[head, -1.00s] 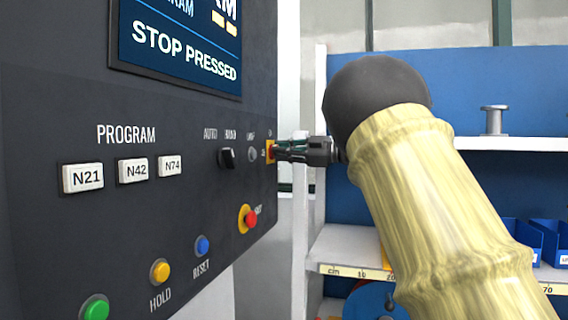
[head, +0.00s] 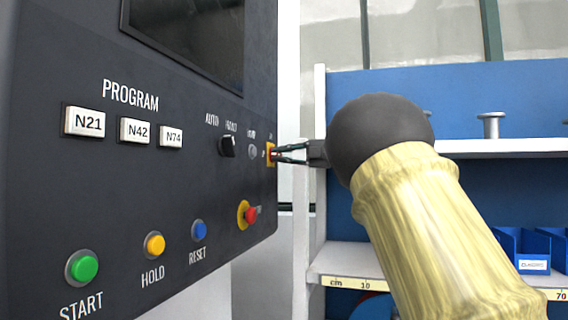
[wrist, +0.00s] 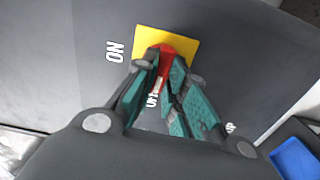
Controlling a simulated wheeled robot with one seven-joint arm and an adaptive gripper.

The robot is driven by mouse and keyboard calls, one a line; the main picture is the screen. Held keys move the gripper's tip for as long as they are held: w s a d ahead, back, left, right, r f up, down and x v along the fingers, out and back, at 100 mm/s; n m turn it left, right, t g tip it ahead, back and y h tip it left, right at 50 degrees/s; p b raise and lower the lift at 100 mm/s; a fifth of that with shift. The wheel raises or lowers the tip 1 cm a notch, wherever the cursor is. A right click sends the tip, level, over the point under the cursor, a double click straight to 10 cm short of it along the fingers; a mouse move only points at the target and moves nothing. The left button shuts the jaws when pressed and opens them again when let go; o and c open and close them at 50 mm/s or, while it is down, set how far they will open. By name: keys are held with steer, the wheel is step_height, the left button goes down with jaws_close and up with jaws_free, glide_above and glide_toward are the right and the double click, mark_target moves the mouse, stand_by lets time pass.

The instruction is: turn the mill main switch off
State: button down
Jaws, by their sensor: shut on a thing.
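The mill main switch is a red handle on a yellow plate (head: 270,148) at the right edge of the dark control panel. In the wrist view the yellow plate (wrist: 188,42) carries the red handle (wrist: 167,50). My gripper (head: 278,154) reaches it from the right. In the wrist view my gripper (wrist: 166,68) is shut on the red handle, a green finger on each side. An ON label (wrist: 115,50) is left of the plate. Another label between the fingers is partly hidden. The panel screen (head: 185,40) is dark.
The red stop button (head: 250,215) on its yellow ring sits just below the switch. A black selector knob (head: 228,146) is to its left. Shelves (head: 490,148) with blue bins (head: 530,245) stand behind my arm at right.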

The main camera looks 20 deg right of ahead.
steer(key=shift+f+n, duration=0.1)
steer(key=shift+n, duration=0.3)
steer(key=c, duration=1.5)
jaws_free()
steer(key=shift+o, duration=0.2)
steer(key=shift+s+d, duration=0.1)
steer(key=v, duration=1.2)
